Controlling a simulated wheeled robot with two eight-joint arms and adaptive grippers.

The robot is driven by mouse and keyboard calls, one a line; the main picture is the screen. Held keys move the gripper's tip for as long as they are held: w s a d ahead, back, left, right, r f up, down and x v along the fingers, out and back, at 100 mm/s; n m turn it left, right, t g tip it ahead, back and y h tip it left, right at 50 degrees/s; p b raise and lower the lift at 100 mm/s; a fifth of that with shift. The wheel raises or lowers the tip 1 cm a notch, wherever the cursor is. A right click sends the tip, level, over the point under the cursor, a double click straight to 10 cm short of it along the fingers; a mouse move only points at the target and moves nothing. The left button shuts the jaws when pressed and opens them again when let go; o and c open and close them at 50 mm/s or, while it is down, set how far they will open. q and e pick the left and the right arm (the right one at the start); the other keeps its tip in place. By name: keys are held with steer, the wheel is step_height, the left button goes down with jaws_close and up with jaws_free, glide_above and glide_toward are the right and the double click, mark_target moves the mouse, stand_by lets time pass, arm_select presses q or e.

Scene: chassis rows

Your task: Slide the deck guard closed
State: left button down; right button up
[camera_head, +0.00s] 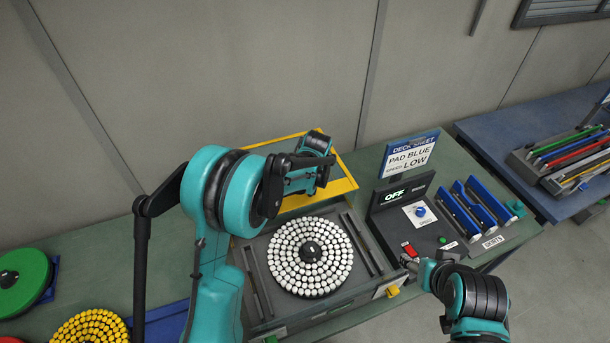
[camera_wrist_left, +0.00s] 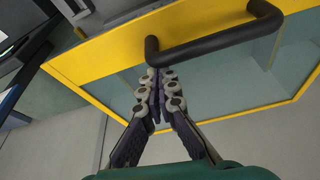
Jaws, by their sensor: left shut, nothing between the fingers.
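The deck guard (camera_head: 345,185), a clear panel in a yellow frame, sits at the back of the deck (camera_head: 262,285). The disc of white pads (camera_head: 310,256) in front of it is uncovered. In the left wrist view the guard's yellow frame (camera_wrist_left: 95,55) carries a black bar handle (camera_wrist_left: 215,38). My left gripper (camera_head: 318,170) is over the guard. In the wrist view its fingers (camera_wrist_left: 160,85) are shut and empty, their tips close to one end of the handle; I cannot tell if they touch it. My right gripper (camera_head: 418,264) is by the control box's red switch (camera_head: 409,249); its fingers are unclear.
The control box (camera_head: 385,215) reads OFF, with a sign (camera_head: 410,156) saying PAD BLUE, LOW behind it. A rack of blue pieces (camera_head: 480,207) stands to its right. Green (camera_head: 20,280) and yellow (camera_head: 90,328) discs lie at left. A wall stands behind the bench.

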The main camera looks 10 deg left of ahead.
arm_select(q)
steer(key=s+d+b, duration=0.1)
steer(key=s+d, duration=0.7)
steer(key=s, duration=0.5)
steer(key=s+d+b, duration=0.2)
steer(key=s+d, duration=0.7)
steer(key=s, duration=0.4)
steer(key=shift+d+b, duration=0.25)
steer(key=shift+b, duration=0.05)
steer(key=shift+s, duration=0.1)
step_height(320, 180, up, 10)
steer(key=p, duration=0.1)
steer(key=shift+w+a, duration=0.15)
steer(key=shift+w, duration=0.3)
steer(key=shift+s, duration=0.1)
